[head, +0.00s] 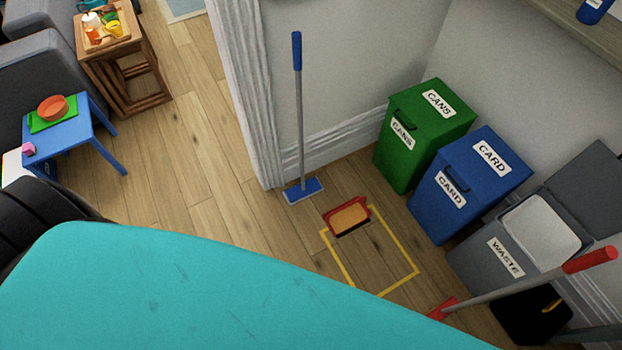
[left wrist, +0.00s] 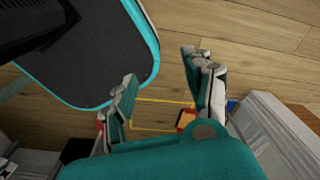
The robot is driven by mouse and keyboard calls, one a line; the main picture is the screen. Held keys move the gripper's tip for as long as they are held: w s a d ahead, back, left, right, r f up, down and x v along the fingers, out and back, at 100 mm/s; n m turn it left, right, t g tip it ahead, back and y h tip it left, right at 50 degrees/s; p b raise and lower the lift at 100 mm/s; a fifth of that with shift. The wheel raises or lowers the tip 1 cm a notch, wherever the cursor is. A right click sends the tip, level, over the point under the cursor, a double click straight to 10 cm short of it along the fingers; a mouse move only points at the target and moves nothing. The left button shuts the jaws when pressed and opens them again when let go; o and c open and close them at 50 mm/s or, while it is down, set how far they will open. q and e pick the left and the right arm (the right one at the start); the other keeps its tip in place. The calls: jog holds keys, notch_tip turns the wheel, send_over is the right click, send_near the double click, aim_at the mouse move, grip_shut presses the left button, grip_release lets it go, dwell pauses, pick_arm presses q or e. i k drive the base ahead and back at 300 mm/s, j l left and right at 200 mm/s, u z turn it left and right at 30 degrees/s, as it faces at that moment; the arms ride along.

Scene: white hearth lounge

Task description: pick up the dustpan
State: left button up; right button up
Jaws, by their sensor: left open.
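The dustpan (head: 348,217), red with an orange-tan inside and a dark edge, lies on the wooden floor at the far left corner of a yellow taped square (head: 417,270). In the left wrist view the dustpan (left wrist: 186,119) shows small, beyond and between the fingers, partly covered by my gripper's parts. My left gripper (left wrist: 158,68) is open and empty, well above the floor and apart from the dustpan. The left gripper's fingers do not show in the head view. My right gripper is in neither view.
A blue broom (head: 299,110) stands by the wall end. Green (head: 420,130), blue (head: 465,185) and grey (head: 510,250) bins line the right wall; the grey one's lid is up. A red-handled tool (head: 520,285) slants at lower right. Small tables stand upper left. The floor left of the dustpan is clear.

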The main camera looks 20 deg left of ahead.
aim_at(346, 218)
jog(key=u, duration=0.25)
jog(key=i+j+z, duration=0.15)
jog(key=j+z, duration=0.35)
jog(key=j, duration=0.3)
jog(key=j+z, duration=0.45)
jog(key=j, duration=0.35)
